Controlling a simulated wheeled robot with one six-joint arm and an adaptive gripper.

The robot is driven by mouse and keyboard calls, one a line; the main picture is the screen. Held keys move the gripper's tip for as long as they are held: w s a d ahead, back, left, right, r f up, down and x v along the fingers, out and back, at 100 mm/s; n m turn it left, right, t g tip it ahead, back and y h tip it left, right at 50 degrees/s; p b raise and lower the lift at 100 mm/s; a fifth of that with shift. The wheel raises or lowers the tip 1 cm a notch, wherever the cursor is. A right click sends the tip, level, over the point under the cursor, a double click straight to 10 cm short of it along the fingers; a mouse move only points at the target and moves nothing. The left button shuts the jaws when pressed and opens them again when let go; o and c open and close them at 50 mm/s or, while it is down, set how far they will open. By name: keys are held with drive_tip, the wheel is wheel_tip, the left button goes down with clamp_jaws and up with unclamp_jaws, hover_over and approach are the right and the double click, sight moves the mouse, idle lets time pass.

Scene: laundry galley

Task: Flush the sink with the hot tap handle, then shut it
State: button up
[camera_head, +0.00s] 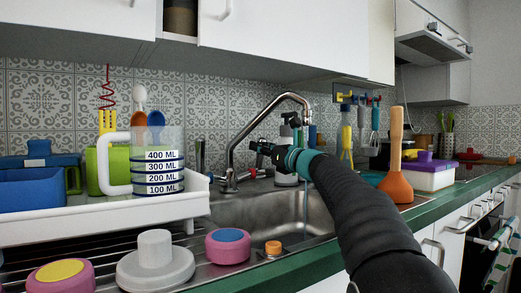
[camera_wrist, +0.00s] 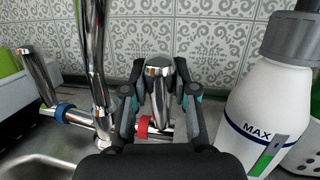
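The chrome tap (camera_head: 262,120) arches over the steel sink (camera_head: 262,212). A thin stream of water (camera_head: 306,200) shows below its spout, partly hidden by my arm. The hot tap handle (camera_wrist: 160,88), with a red ring (camera_wrist: 145,126) at its base, stands roughly upright in the wrist view. The other handle (camera_wrist: 40,75), with a blue ring, is left of the spout pipe and tilted. My gripper (camera_wrist: 160,75) has one finger on each side of the hot handle, close to it. I cannot tell whether both fingers press on it. In the head view my gripper (camera_head: 262,150) is at the tap base.
A white soap bottle (camera_wrist: 262,110) stands close right of my gripper. A white drying rack (camera_head: 100,222) with a measuring jug (camera_head: 158,160) is left of the sink. An orange plunger (camera_head: 396,180) stands right of it.

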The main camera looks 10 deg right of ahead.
drive_tip(key=o, duration=0.5)
drive_tip(key=shift+c, duration=0.2)
drive_tip(key=v, duration=1.2)
drive_tip(key=shift+d, duration=0.1)
